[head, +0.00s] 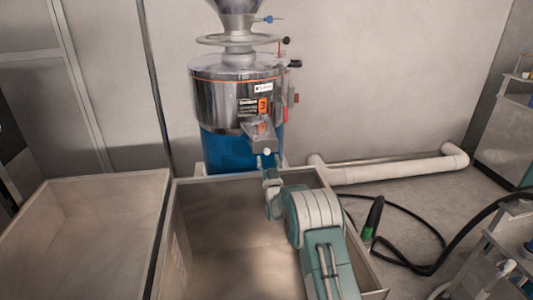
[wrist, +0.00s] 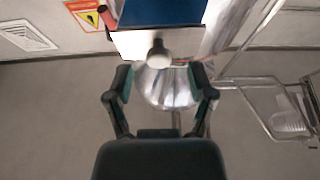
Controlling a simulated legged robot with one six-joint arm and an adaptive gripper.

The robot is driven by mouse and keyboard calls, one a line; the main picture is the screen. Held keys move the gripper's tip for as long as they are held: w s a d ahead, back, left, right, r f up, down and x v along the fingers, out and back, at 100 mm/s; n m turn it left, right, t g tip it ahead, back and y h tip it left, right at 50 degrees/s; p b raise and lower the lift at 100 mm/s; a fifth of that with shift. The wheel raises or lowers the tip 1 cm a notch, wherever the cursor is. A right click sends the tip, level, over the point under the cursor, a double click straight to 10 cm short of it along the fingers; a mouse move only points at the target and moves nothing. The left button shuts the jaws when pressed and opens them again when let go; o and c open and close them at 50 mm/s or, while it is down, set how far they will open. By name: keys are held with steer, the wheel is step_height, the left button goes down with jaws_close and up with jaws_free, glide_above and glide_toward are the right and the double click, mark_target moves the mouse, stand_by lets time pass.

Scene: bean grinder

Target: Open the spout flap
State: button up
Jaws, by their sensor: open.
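The grinder (head: 235,75) has a silver drum on a blue base, with a metal spout (head: 258,130) on its front. A small pale round knob (head: 266,152) shows at the spout's lower end. In the wrist view the round knob (wrist: 158,55) stands in front of a pale plate, which seems to be the spout flap (wrist: 133,44). My gripper (wrist: 160,78) is open, with one finger on each side of the knob and no visible contact. In the head view my gripper (head: 267,164) is just below the spout. The flap's edges are partly hidden.
An open bin (head: 190,240) lies under my arm, with another bin (head: 95,225) to its left. A pale pipe (head: 400,172) and a black hose (head: 425,268) lie on the floor at right.

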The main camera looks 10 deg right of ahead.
mark_target(267, 153)
steer(key=shift+x, duration=1.75)
steer(key=shift+c, duration=0.4)
jaws_close()
